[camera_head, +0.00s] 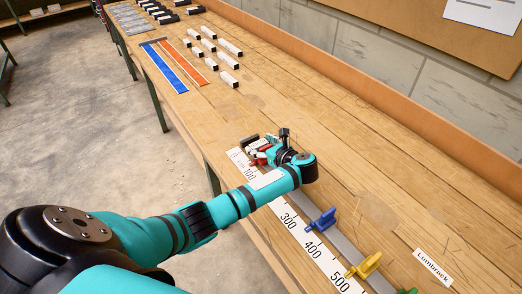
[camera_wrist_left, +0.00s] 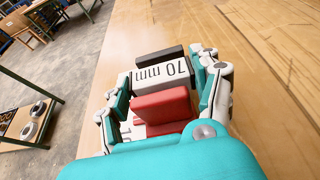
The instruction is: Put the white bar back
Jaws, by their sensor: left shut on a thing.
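The white bar (camera_wrist_left: 160,76), marked 70 mm, lies across my left gripper (camera_wrist_left: 163,84) in the left wrist view, between its two fingers. The gripper is shut on it. A red slider (camera_wrist_left: 163,107) stands on the near side of the bar and a dark block (camera_wrist_left: 160,54) on its far side. In the head view my left gripper (camera_head: 266,148) is low over the zero end of the numbered scale (camera_head: 313,247) and hides most of the bar. My right gripper is in neither view.
A blue slider (camera_head: 322,221) and a yellow slider (camera_head: 365,266) stand along the grey rail (camera_head: 342,243). Several white blocks (camera_head: 229,79), a blue strip (camera_head: 165,67) and an orange strip (camera_head: 182,63) lie farther up the bench. The bench middle (camera_head: 290,105) is clear.

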